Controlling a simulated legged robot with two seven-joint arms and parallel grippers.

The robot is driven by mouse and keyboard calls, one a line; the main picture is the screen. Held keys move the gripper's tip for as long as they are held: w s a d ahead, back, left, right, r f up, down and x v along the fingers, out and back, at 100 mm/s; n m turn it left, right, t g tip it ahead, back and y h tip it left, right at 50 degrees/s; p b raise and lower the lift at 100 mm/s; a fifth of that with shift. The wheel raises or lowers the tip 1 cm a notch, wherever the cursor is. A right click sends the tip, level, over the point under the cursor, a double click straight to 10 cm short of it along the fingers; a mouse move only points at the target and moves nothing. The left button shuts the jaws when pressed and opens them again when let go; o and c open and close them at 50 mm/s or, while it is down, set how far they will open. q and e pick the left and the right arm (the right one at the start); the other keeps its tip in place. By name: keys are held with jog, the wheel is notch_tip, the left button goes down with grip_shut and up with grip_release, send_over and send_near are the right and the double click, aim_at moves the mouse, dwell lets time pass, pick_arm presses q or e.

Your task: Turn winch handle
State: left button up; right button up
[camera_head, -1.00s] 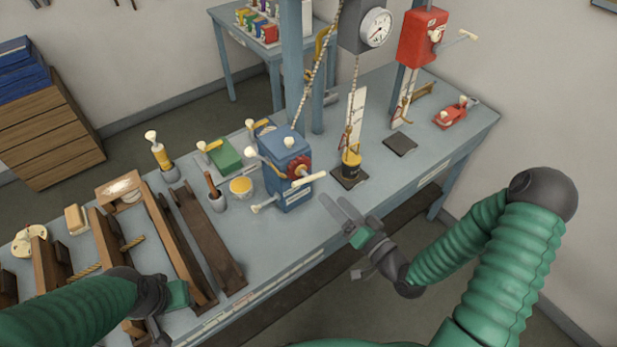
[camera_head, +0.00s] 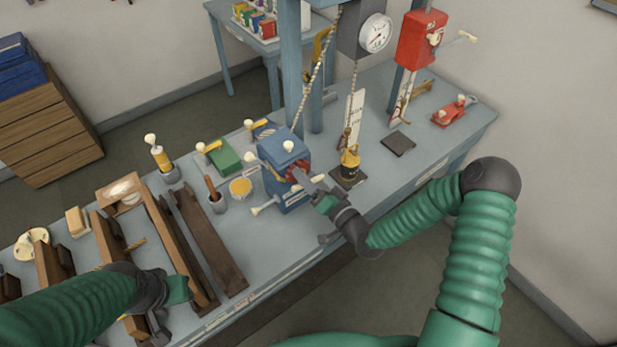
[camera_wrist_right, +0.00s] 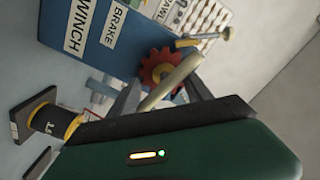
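The blue winch box (camera_head: 285,150) stands on the bench near its front edge, with a red toothed wheel (camera_head: 298,172) on its side. In the right wrist view the cream winch handle (camera_wrist_right: 172,82) lies between the two fingers of my right gripper (camera_wrist_right: 162,98), in front of the red wheel (camera_wrist_right: 160,70). The fingers look apart; I cannot see both touching the handle.
A black weight with a yellow top (camera_head: 349,162) hangs by a chain beside the winch, close to my right gripper. A red box (camera_head: 421,38) and a dial gauge (camera_head: 375,34) are behind. Wooden troughs (camera_head: 205,245) fill the bench's left side.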

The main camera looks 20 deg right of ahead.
jog(key=shift+s+a, duration=0.15)
jog(key=shift+a, duration=0.2)
jog(key=c, duration=0.5)
jog(key=shift+a, duration=0.15)
grip_shut()
jog(key=c, duration=0.5)
grip_release()
jog(key=shift+f+n+b, duration=0.25)
jog(key=shift+n+b, duration=0.25)
jog(key=shift+b, duration=0.15)
jog(key=shift+o, duration=0.6)
jog(key=shift+n, duration=0.4)
jog(key=shift+r, duration=0.15)
jog(key=o, duration=1.2)
jog(key=shift+c, duration=0.2)
pick_arm(q)
jog(key=shift+s+a+f, duration=0.1)
jog(key=shift+a+f, duration=0.35)
jog(key=shift+f, duration=0.35)
pick_arm(e)
jog(key=o, duration=0.3)
jog(key=shift+o, duration=0.2)
